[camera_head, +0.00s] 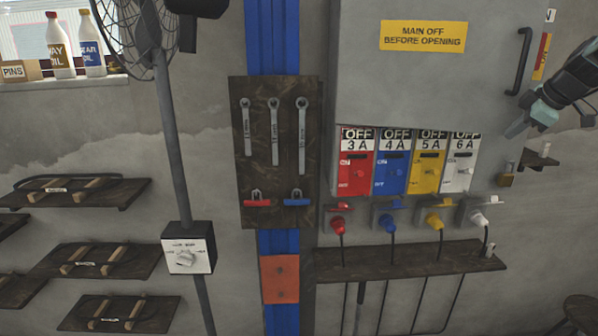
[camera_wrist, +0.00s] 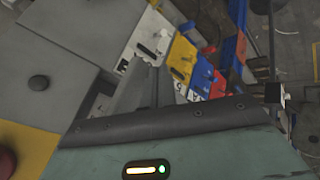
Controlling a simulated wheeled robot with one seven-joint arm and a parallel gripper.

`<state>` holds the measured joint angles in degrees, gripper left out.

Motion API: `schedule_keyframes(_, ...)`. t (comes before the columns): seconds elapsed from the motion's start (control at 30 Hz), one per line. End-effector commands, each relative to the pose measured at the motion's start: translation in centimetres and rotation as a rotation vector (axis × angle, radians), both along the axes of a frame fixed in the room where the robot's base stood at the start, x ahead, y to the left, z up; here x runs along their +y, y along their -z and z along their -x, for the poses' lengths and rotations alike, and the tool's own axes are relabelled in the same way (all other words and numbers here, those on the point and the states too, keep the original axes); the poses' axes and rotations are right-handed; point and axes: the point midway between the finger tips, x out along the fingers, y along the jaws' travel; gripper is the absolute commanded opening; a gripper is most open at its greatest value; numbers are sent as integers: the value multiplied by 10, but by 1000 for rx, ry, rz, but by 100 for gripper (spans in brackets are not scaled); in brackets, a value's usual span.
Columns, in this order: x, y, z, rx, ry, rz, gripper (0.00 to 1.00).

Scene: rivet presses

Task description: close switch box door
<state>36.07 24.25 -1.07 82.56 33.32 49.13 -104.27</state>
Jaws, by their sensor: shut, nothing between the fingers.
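The switch box door (camera_head: 430,85) is a grey panel with a yellow "MAIN OFF BEFORE OPENING" sign (camera_head: 422,37) and a black handle (camera_head: 518,62) at its right side. Below its lower edge the red, blue, yellow and white switches show uncovered, each under an "OFF" label. My gripper (camera_head: 513,131) is shut and empty, to the right of the door near its lower right corner. I cannot tell whether it touches anything. In the wrist view the gripper fingers (camera_wrist: 145,88) point toward the white switch (camera_wrist: 150,42) and the yellow switch (camera_wrist: 183,58).
Coloured plugs (camera_head: 435,221) with hanging cables sit below the switches, above a dark shelf (camera_head: 410,260). A wrench board (camera_head: 275,180) is left of the box. A fan (camera_head: 135,25) stands farther left.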

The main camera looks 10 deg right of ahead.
Motion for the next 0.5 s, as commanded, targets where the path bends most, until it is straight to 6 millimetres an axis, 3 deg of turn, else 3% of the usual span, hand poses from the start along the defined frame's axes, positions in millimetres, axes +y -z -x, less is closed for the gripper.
schedule_keyframes(0.2,-16,-2,-36,1,-139,0,0)
schedule_keyframes(0.5,-26,-1,-67,2,-215,1,0)
